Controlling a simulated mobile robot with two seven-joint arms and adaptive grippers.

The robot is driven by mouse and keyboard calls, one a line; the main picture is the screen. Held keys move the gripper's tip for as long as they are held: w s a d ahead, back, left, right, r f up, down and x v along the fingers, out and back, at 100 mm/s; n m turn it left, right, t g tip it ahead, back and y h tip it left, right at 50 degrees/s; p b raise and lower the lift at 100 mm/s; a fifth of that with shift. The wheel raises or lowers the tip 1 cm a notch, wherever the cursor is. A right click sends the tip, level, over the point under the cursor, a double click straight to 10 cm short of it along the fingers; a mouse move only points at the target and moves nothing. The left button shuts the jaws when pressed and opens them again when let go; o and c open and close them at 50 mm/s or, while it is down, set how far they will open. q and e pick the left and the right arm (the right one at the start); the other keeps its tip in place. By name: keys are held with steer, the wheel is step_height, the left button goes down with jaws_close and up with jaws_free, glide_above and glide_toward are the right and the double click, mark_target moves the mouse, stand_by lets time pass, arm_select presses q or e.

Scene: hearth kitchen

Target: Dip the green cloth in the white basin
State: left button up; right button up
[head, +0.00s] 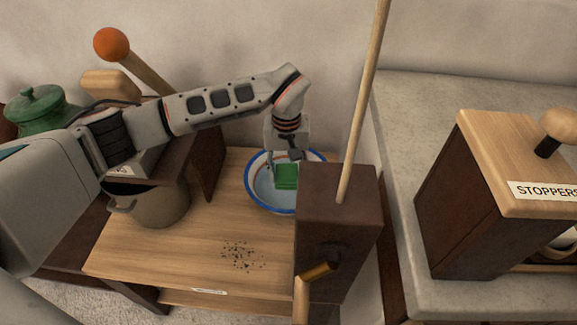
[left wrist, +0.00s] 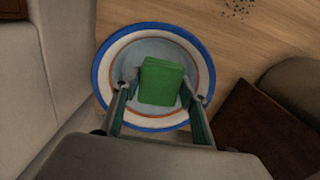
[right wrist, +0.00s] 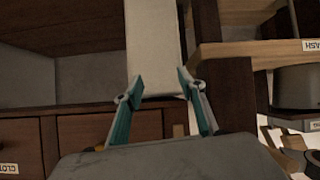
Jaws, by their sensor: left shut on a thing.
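The green cloth (head: 286,176) is a small folded block held in my left gripper (head: 288,166), inside the outline of the basin. The white basin (head: 252,190) has a blue rim and an orange ring, and stands on the wooden table. A brown box hides its right front part. In the left wrist view the cloth (left wrist: 162,82) sits between the fingers of my left gripper (left wrist: 153,90), over the basin (left wrist: 112,48). I cannot tell whether it touches the bottom or any water. My right gripper (right wrist: 159,78) shows in the right wrist view only, its fingers apart and empty.
A tall brown box (head: 338,215) with a pole (head: 362,90) stands right of the basin. A beige pot (head: 160,205) and a green lidded jar (head: 40,110) are at left. Dark crumbs (head: 241,256) lie on the table (head: 190,250). A stoppers box (head: 480,200) stands on the grey counter.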

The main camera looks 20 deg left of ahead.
arm_select(q)
steer(key=shift+f, duration=1.2)
step_height(320, 180, down, 2)
steer(key=shift+b, duration=0.4)
steer(key=shift+f, duration=1.3)
steer(key=shift+f+b, duration=0.35)
steer(key=shift+f, duration=0.45)
arm_select(e)
steer(key=shift+w+a+r+m+y, duration=0.15)
steer(key=shift+w+a+r, duration=0.1)
steer(key=shift+a, duration=0.15)
steer(key=shift+w+a+r+m+y, duration=0.1)
steer(key=shift+a+r+m+y, duration=0.1)
steer(key=shift+a, duration=0.2)
arm_select(q)
steer(key=shift+f, duration=0.6)
